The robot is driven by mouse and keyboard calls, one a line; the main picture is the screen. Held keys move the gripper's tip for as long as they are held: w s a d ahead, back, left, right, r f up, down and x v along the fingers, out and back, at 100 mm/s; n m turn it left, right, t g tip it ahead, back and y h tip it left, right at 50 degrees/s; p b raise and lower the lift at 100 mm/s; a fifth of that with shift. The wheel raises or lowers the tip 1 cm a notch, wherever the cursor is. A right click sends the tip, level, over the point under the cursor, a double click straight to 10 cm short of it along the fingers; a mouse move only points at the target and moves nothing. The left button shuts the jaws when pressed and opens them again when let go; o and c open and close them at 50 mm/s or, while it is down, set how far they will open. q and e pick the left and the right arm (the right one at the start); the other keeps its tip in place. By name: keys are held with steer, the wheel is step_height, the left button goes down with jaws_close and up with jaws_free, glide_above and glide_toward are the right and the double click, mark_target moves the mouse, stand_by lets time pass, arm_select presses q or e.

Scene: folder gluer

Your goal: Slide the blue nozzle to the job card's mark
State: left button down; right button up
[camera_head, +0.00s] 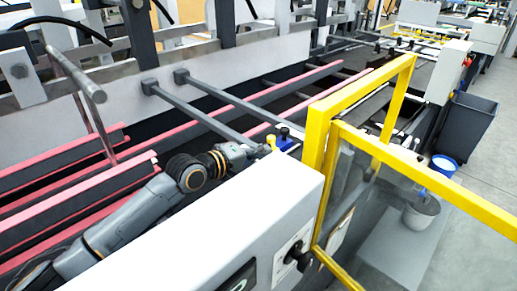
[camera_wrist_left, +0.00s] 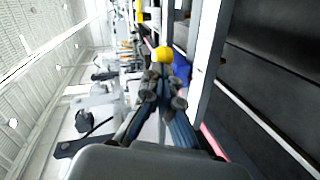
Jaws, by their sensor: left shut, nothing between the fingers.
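The blue nozzle (camera_head: 287,141) sits on the machine beyond the white housing, near the foot of the yellow frame. A small yellow part (camera_head: 271,141) is beside it. My left gripper (camera_head: 257,151) reaches in from the left and ends just left of the nozzle. In the left wrist view the gripper's fingers (camera_wrist_left: 164,88) are shut and empty. There the blue nozzle (camera_wrist_left: 182,69) shows past the fingertips, behind the yellow part (camera_wrist_left: 163,54). I cannot tell whether the fingers touch either. I cannot make out the job card or its mark. My right gripper is not in view.
A white housing (camera_head: 225,215) with a black knob (camera_head: 298,256) stands in front of my left arm. A yellow guard frame (camera_head: 320,140) rises right of the nozzle. Dark rods (camera_head: 205,112) and red-edged rails (camera_head: 250,97) lie behind the gripper. The aisle at right has open floor.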

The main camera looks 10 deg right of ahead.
arm_select(q)
steer(key=shift+s+d+p, duration=0.3)
steer(key=shift+d+p, duration=0.1)
steer(key=shift+d, duration=0.25)
steer(key=v, duration=1.2)
